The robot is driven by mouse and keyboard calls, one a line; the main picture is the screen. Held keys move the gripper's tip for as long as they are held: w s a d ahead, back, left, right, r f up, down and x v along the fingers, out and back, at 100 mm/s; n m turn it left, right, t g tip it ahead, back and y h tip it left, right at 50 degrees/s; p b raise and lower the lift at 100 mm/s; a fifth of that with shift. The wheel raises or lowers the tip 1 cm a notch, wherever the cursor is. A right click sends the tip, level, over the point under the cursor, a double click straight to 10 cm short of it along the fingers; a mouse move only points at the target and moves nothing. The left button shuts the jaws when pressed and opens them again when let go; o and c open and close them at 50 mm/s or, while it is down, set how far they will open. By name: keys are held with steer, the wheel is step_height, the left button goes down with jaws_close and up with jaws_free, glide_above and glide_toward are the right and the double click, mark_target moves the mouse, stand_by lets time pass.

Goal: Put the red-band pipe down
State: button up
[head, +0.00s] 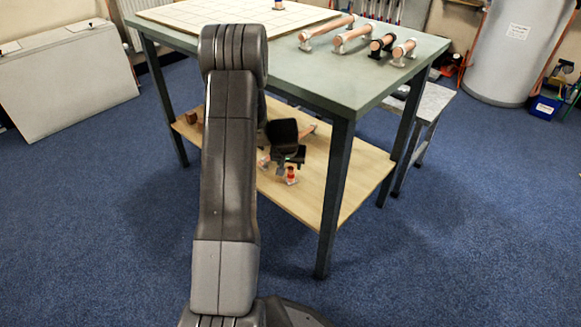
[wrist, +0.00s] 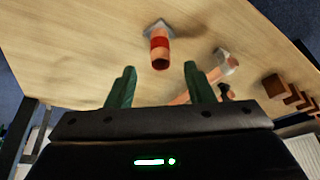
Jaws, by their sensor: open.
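The red-band pipe (wrist: 160,46) is a short copper piece with a red band and a grey square flange. It stands on the wooden lower shelf (head: 335,190) of the table, seemingly upright on its flange; it also shows in the head view (head: 291,174). My gripper (wrist: 158,78) is open, with its two green fingers apart and nothing held between them. The pipe is just beyond the fingertips, in line with the gap. In the head view my gripper (head: 289,160) is under the tabletop beside the pipe, and my arm hides part of the shelf.
Another copper pipe with a pale fitting (wrist: 226,62) lies close by on the shelf. Brown blocks (wrist: 284,90) stand farther along. The tabletop (head: 335,85) overhangs the shelf, and a table leg (head: 335,200) stands at the near corner. The shelf's right part is clear.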

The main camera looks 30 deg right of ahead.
steer(key=shift+p+v, duration=0.35)
steer(key=shift+v, duration=1.45)
